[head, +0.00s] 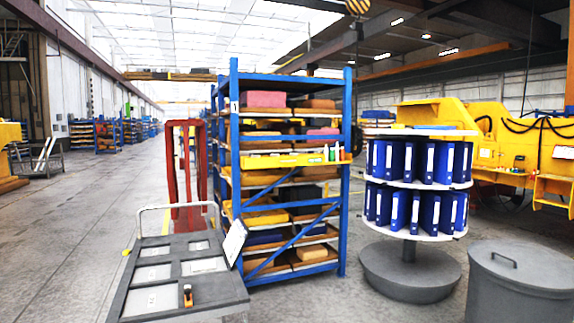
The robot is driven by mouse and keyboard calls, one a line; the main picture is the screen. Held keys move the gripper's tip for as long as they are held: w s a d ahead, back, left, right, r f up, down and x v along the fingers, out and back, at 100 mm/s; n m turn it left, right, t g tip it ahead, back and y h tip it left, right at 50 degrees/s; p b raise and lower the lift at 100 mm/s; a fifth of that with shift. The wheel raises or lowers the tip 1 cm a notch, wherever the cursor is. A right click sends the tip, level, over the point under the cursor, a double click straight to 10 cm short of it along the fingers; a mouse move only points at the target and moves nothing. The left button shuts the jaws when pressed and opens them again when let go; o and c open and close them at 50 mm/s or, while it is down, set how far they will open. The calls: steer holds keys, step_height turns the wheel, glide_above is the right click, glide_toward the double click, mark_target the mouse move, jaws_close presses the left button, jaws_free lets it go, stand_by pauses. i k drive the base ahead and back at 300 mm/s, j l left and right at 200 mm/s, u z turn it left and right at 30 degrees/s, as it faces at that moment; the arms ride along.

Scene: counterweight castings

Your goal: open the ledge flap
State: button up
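I cannot make out for sure which part is the ledge flap. A yellow ledge (280,160) runs across the front of a blue rack (347,120) at mid height, with small bottles at its right end. Whether any part of it is a hinged flap cannot be told at this size. My gripper is not in view.
A grey cart (165,250) with pale panels and an orange-and-black item (187,295) stands front left. A red frame (171,170) is behind it. A round binder stand (410,275) and a lidded grey bin (520,290) stand right. Floor at left (70,220) is clear.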

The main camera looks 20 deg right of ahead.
mark_target(313, 160)
steer(key=i+l+z, duration=0.3)
steer(key=i, duration=0.2)
steer(key=i+l+z, duration=0.15)
steer(key=i+z, duration=0.15)
steer(key=i, duration=0.2)
steer(key=i+z, duration=0.3)
steer(key=i, duration=0.25)
